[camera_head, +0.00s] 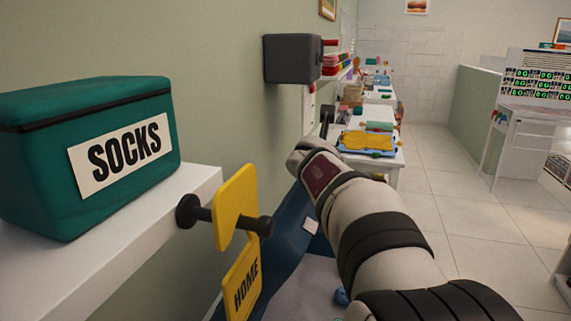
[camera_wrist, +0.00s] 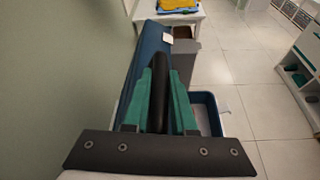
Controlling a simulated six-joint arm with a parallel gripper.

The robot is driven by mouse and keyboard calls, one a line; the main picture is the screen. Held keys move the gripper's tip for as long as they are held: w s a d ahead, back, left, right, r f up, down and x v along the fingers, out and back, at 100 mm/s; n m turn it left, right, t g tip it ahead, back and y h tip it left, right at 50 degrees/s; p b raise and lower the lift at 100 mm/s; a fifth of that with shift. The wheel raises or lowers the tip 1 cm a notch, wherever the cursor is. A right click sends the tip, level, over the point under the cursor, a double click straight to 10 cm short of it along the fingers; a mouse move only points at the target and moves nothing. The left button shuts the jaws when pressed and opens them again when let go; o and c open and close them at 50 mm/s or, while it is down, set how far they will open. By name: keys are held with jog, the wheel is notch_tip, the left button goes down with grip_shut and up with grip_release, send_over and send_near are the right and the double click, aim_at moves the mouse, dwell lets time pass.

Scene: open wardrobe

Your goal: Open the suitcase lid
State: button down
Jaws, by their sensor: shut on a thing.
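The dark blue suitcase lid (camera_head: 287,238) stands raised and tilted along the wall, partly covered by my arm; it also shows in the wrist view (camera_wrist: 148,62). The suitcase's lower part (camera_wrist: 208,107) lies below to the right in the wrist view, with a blue rim. My gripper (camera_wrist: 160,76) has green fingers closed around a black, rounded handle-like piece (camera_wrist: 158,88) in front of the lid. Where this piece joins the lid is hard to see. In the head view my fingers are hidden behind my wrist.
A green SOCKS box (camera_head: 95,150) sits on a white shelf (camera_head: 150,222) at left. A yellow HOME tag (camera_head: 242,282) hangs from a black peg (camera_head: 190,211). A dark grey box (camera_head: 292,58) is on the wall. Tiled floor (camera_head: 450,200) is open to the right.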

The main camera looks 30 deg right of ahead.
jog(key=shift+a, duration=0.1)
jog(key=c, duration=0.7)
grip_release()
jog(key=shift+c, duration=0.2)
jog(key=v, duration=1.2)
jog(key=shift+s, duration=0.1)
